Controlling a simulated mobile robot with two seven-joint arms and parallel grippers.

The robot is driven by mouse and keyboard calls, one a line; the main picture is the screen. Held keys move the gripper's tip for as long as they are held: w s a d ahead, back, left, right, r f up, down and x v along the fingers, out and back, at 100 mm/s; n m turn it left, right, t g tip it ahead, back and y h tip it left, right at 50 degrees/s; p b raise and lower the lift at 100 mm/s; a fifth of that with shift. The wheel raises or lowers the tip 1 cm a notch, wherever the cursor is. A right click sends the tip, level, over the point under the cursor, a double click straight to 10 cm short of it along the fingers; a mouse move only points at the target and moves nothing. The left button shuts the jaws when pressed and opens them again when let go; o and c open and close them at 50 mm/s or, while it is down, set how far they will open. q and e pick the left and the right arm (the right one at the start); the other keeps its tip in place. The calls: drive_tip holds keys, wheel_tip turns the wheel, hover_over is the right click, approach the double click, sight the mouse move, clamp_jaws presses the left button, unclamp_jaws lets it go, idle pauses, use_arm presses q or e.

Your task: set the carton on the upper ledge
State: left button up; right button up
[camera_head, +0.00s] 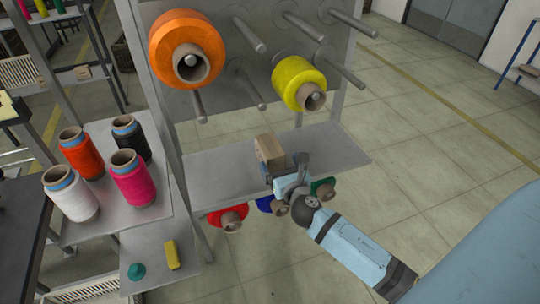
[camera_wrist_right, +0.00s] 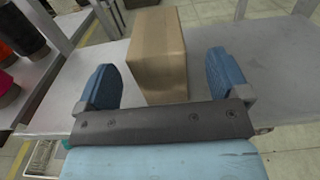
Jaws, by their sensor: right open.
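The carton (camera_head: 268,149) is a small brown box standing upright on the grey metal ledge (camera_head: 222,168) below the pegs. In the right wrist view the carton (camera_wrist_right: 157,52) stands just beyond and between the fingers. My right gripper (camera_head: 283,170) is open at the near side of the carton; in the wrist view its blue fingers (camera_wrist_right: 162,82) are spread wider than the box. From the head view I cannot tell whether a finger touches it. The carton's lower part is partly hidden by the gripper. My left gripper is not in view.
An orange bobbin (camera_head: 187,45) and a yellow bobbin (camera_head: 300,80) hang on pegs above the ledge. Red (camera_head: 228,217), blue and green bobbins are below it. Several bobbins stand on the left shelf (camera_head: 112,210). The ledge is bare left and right of the carton.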

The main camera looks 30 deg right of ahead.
sight(272, 153)
drive_tip(key=x, duration=0.5)
drive_tip(key=shift+a+f, duration=0.2)
drive_tip(key=shift+f, duration=0.1)
drive_tip(key=shift+w+d, duration=0.1)
drive_tip(key=shift+w, duration=0.3)
drive_tip(key=c, duration=1.2)
drive_tip(key=shift+r, duration=0.1)
